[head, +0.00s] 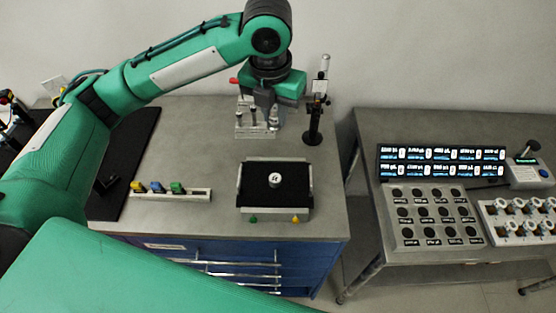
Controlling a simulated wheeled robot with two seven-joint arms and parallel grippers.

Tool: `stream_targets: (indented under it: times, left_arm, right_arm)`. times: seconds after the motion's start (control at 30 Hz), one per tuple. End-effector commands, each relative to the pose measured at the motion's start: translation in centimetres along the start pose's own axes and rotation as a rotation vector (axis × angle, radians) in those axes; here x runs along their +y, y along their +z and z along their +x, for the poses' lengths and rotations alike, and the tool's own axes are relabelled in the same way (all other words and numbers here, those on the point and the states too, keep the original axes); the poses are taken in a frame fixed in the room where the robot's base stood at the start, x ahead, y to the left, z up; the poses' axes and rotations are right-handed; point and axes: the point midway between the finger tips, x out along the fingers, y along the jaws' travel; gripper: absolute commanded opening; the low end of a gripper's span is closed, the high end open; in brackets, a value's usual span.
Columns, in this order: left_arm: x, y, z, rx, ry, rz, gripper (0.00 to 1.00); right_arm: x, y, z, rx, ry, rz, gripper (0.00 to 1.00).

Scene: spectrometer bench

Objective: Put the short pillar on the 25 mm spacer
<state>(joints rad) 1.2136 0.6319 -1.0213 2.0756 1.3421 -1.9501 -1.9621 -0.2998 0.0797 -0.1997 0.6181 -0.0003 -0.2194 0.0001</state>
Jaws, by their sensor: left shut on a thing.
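My left gripper (266,106) reaches down over a small metal rack (241,131) at the back of the bench. It is shut on a small metallic pillar (274,118), most likely the short pillar; the jaws partly hide it. I cannot tell whether its foot is clear of the rack. A small light round piece with a dark mark on top, likely the 25 mm spacer (275,180), sits on the black tray (242,187) in front. Nothing stands on it. My right gripper is not in view.
A dark post stand (314,125) is close right of the gripper. A strip with coloured blocks (177,196) lies left of the tray, near a black mat (125,165). Another table at right holds a labelled panel (408,238) and lit displays (440,161). Bench between rack and tray is clear.

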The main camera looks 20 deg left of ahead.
Motion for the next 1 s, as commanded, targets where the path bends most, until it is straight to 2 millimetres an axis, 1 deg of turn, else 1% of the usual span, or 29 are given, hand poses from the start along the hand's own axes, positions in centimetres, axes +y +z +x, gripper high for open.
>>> stream_targets:
  times: [0.3, 0.4, 0.5, 0.6, 0.77, 0.87, 1.0]
  left_arm:
    - [0.1, -1.2, 8.1, 0.008, 0.001, -0.002, 0.0]
    - [0.1, -1.5, 10.6, 0.007, 0.001, -0.002, 0.0]
    - [0.0, -1.7, 12.6, 0.005, 0.0, -0.002, 0.0]
    - [0.0, -1.8, 13.8, 0.003, 0.001, -0.002, 0.0]
    - [0.0, -1.9, 14.8, 0.002, 0.0, -0.003, 0.0]
    - [0.0, -2.1, 16.0, 0.004, 0.0, -0.002, 0.0]
    - [0.0, -2.4, 18.1, 0.004, 0.001, -0.003, 0.0]
  right_arm:
    - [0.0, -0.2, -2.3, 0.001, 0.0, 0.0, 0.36]
    - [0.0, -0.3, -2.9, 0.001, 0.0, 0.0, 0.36]
    - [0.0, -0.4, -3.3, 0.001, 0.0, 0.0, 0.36]
    - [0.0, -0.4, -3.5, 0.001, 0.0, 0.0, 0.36]
    - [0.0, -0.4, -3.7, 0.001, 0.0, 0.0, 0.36]
    - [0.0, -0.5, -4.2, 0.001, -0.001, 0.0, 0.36]
    - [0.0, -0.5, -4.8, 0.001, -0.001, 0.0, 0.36]
